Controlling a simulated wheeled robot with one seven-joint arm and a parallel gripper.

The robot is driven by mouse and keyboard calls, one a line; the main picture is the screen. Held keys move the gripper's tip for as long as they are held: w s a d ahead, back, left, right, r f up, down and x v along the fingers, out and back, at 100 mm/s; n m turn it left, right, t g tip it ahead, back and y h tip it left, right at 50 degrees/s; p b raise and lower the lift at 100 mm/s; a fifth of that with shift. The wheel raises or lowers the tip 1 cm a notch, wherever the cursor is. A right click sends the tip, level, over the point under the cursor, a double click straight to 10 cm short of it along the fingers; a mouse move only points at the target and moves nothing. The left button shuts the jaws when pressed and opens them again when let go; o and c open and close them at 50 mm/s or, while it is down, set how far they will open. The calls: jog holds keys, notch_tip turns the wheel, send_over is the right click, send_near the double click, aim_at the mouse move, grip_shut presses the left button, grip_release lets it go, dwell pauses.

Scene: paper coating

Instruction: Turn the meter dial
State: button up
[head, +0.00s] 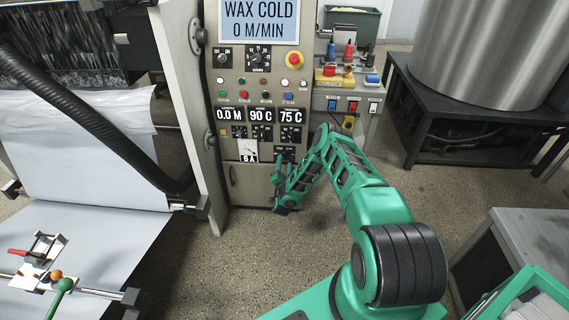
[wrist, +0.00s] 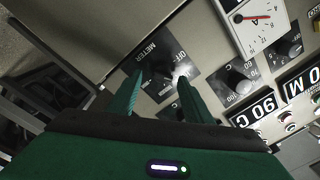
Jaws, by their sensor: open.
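The meter dial (wrist: 163,76) is a dark knob on a black plate marked METER and OFF. In the wrist view it lies between the tips of my gripper's (wrist: 157,84) two green fingers. The fingers stand apart, one on each side of the knob; I cannot tell whether either touches it. In the head view my gripper (head: 279,174) is at the lower part of the control panel (head: 233,178), just below the dial's black plate (head: 285,151). The knob itself is hard to make out there.
A white ammeter (head: 248,151) and other knobs (wrist: 240,80) sit close to the dial. The panel's display reads WAX COLD (head: 259,20). A paper-coating machine (head: 75,145) stands at left, a dark table (head: 470,125) at right. Open floor (head: 220,265) lies in front.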

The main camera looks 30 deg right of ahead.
jog(key=v, duration=0.8)
jog(key=shift+f, duration=0.1)
